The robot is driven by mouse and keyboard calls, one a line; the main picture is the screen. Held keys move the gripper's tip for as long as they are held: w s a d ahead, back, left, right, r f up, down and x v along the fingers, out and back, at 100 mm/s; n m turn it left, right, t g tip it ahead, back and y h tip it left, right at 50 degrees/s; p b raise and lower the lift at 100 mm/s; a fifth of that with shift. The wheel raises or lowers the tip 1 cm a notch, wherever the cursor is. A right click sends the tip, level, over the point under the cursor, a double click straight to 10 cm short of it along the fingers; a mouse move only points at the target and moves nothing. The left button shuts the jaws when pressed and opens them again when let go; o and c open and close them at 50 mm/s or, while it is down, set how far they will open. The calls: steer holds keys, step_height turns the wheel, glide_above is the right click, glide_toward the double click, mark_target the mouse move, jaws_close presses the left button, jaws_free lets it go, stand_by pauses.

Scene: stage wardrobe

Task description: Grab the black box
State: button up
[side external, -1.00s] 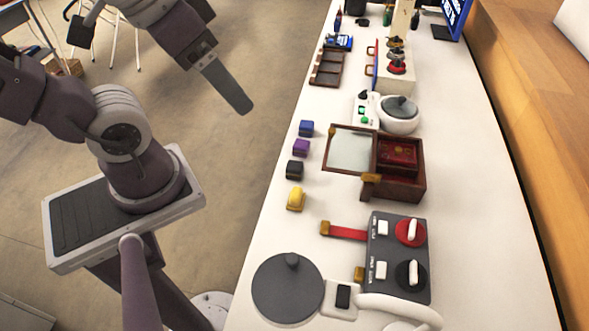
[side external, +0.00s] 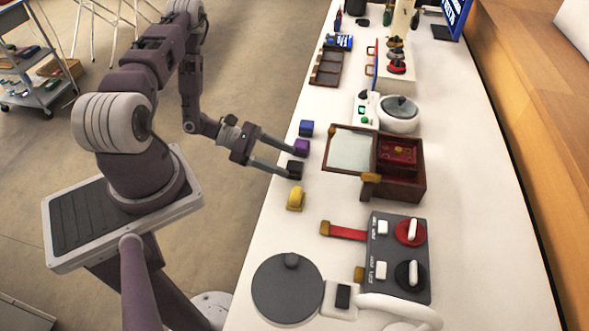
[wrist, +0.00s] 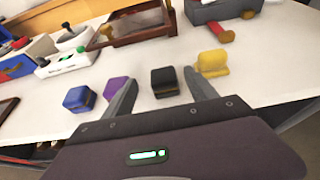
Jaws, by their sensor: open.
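The black box (side external: 294,170) is a small dark block on the white table near its left edge, between a purple block (side external: 301,147) and a yellow block (side external: 295,199). In the wrist view the black box (wrist: 165,81) appears between the two fingers of my gripper (wrist: 160,76), slightly beyond the fingertips. My gripper (side external: 291,161) is open and empty, reaching in from the left at the table edge. In the side view one fingertip is near the purple block and the other is close to the black box; whether either touches is unclear.
A blue block (side external: 306,128) stands beyond the purple one. A wooden case (side external: 407,190) with a glass-topped part lies to the right. A grey panel with knobs (side external: 400,254) and a round grey disc (side external: 287,288) stand nearer the camera. The far right tabletop is clear.

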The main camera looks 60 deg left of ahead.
mark_target(303, 169)
steer(key=x, duration=0.7)
steer(key=shift+s+d, duration=0.15)
steer(key=c, duration=1.4)
